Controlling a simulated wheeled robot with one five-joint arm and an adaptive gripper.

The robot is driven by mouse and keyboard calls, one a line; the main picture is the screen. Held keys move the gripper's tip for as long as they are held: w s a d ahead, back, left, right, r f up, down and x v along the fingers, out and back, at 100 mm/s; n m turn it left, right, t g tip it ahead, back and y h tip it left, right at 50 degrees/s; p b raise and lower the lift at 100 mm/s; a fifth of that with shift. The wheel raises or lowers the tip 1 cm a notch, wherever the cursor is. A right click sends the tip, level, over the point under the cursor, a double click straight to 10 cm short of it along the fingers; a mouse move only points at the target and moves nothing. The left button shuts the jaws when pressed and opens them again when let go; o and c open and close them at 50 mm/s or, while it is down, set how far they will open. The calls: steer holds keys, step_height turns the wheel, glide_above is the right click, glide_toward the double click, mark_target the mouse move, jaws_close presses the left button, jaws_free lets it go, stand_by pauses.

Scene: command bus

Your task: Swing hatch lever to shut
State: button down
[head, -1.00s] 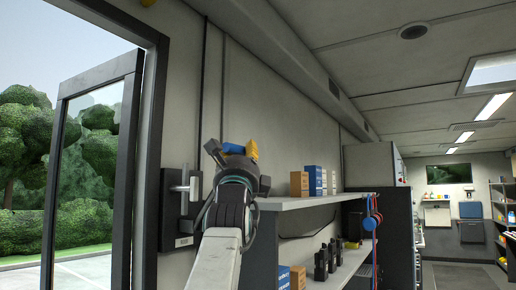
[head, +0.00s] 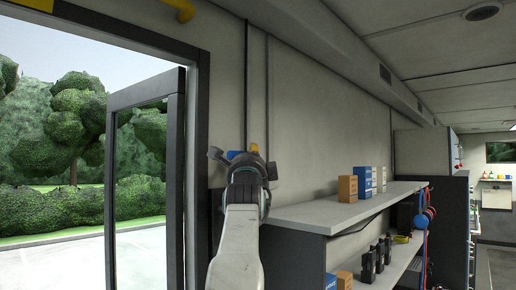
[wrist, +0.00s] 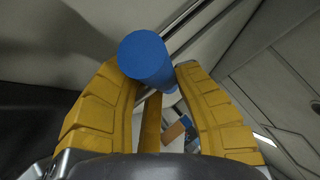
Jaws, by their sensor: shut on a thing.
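A blue cylinder (wrist: 147,58), which looks like the grip of the hatch lever, sits between the yellow fingers of my gripper (wrist: 150,76) in the wrist view. The fingers are closed on its two sides. In the head view the blue grip (head: 233,154) shows as a small patch at the top of my gripper (head: 243,153), against the wall right of the door frame. The rest of the lever is hidden behind my arm. Only a dark edge of the wall panel (head: 216,215) shows beside my arm.
A glazed door (head: 115,180) stands open at the left, with trees and pavement outside. A white shelf (head: 310,213) with several boxes is close to the right of my arm. Black devices (head: 368,265) stand on the shelf below. The wall above the shelf is bare.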

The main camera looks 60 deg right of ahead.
steer(key=shift+w+d+f+n+y, duration=0.1)
steer(key=shift+w+n+y, duration=0.2)
steer(key=shift+w, duration=0.1)
steer(key=c, duration=1.5)
jaws_free()
steer(key=o, duration=0.3)
steer(key=shift+w+f, duration=0.1)
steer(key=shift+w, duration=0.2)
steer(key=o, duration=0.4)
steer(key=shift+s, duration=0.15)
steer(key=shift+s, duration=0.1)
steer(key=shift+v, duration=5.95)
